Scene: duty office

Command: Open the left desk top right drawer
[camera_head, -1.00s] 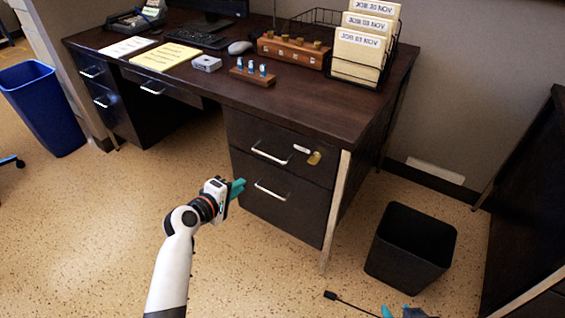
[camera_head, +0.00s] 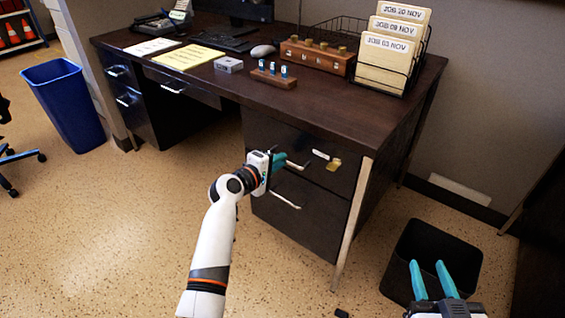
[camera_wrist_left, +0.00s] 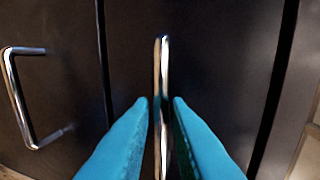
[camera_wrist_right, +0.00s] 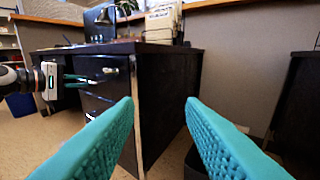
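The left desk's top right drawer (camera_head: 262,130) is dark and looks closed. Its metal handle (camera_head: 298,165) is partly hidden by my left gripper (camera_head: 281,161). In the left wrist view, this handle (camera_wrist_left: 162,75) stands between the two teal fingers of my left gripper (camera_wrist_left: 162,102). The fingers are open, one on each side, with narrow gaps at the tips. The lower drawer's handle (camera_wrist_left: 22,100) is to the left there. My right gripper (camera_head: 432,268) is open and empty, in front of the black bin; its fingers also show in the right wrist view (camera_wrist_right: 160,103).
A lock with a brass tag (camera_head: 333,165) is on the drawer front, right of the handle. A black bin (camera_head: 398,268) stands right of the desk (camera_head: 310,112). A blue bin (camera_head: 65,105) stands at the left. Open floor lies in front.

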